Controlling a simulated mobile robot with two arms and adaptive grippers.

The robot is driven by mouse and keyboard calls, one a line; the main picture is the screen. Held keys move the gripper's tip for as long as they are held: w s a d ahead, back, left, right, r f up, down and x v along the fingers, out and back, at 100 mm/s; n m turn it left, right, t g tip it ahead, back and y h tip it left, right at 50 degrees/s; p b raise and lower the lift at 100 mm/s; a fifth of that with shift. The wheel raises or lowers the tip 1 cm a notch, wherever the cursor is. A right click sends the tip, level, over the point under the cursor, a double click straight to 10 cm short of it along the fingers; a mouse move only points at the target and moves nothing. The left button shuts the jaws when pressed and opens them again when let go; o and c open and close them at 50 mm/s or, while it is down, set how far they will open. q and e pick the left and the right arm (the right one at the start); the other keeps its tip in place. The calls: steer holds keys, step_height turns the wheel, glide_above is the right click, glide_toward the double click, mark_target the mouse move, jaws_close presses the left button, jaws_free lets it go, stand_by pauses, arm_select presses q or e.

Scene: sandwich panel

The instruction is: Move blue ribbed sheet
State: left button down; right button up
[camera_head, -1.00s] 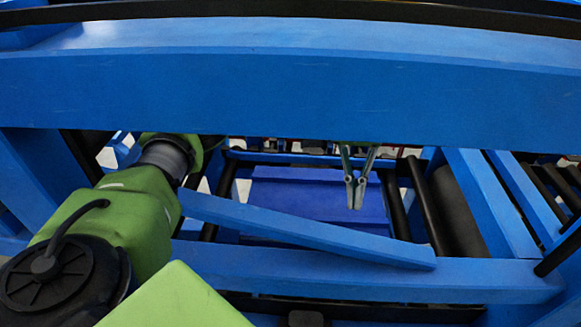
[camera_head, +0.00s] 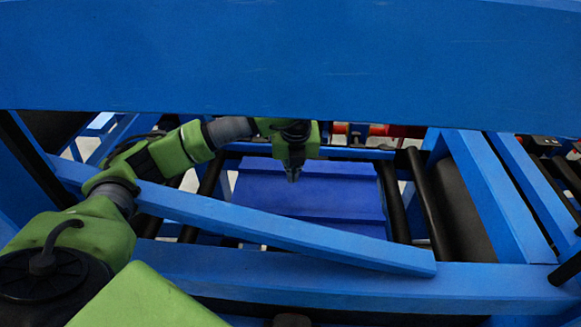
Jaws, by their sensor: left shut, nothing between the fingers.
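The blue ribbed sheet (camera_head: 345,202) lies flat between black rollers inside the blue frame, in the middle of the head view. Raised ribs run across it. My left gripper (camera_head: 293,177) points down over the sheet's upper left part, with its fingers shut and empty. I cannot tell whether the fingertips touch the sheet. A slanted blue bar hides the sheet's near left part. My right gripper is not in view.
A wide blue beam (camera_head: 290,60) crosses above the sheet. Black rollers (camera_head: 428,205) flank the sheet, and a blue rail (camera_head: 330,283) runs along the near side.

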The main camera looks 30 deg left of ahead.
mark_target(292, 184)
arm_select(q)
steer(key=p+x, duration=0.1)
steer(key=x, duration=0.3)
steer(key=shift+w+a+p, duration=0.65)
steer(key=shift+w+a, duration=0.1)
steer(key=shift+w, duration=0.3)
steer(key=shift+w+a, duration=0.3)
steer(key=shift+w, duration=0.2)
steer(key=shift+w+a+f, duration=0.1)
steer(key=shift+w+a, duration=0.05)
steer(key=shift+w+a+f+b, duration=0.15)
steer(key=shift+w+a+b, duration=0.25)
steer(key=shift+w+b, duration=0.25)
steer(key=shift+a+b, duration=0.15)
steer(key=shift+b, duration=0.15)
